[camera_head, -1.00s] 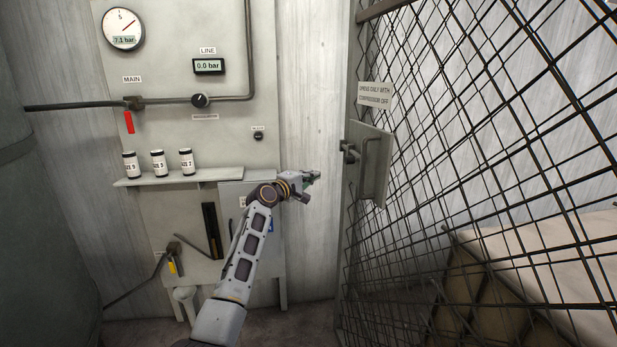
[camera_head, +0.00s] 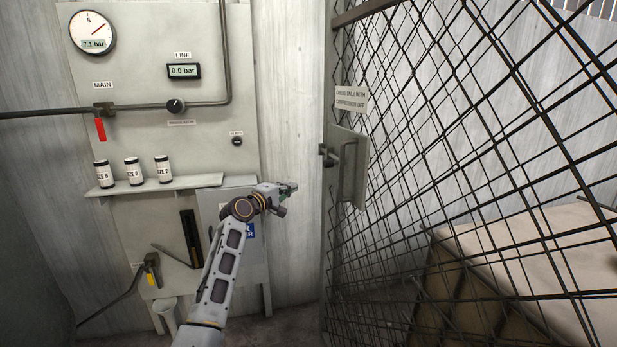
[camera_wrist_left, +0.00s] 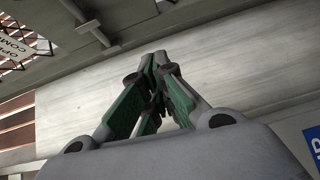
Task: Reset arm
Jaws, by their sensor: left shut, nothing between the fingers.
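My left gripper (camera_head: 288,188) reaches up from the bottom of the head view, in front of the pale wall between the panel and the cage door. It is shut and empty. In the left wrist view, its green-padded fingers (camera_wrist_left: 154,95) meet at the tips, with bare wall behind them. My right gripper is in neither view.
A panel on the left carries a round gauge (camera_head: 92,33), a line display (camera_head: 184,71), a red-handled valve (camera_head: 101,128) and a shelf (camera_head: 205,181) with three canisters. A mesh cage door with a latch plate (camera_head: 347,165) stands to the right. A beige-topped box (camera_head: 540,245) sits behind the mesh.

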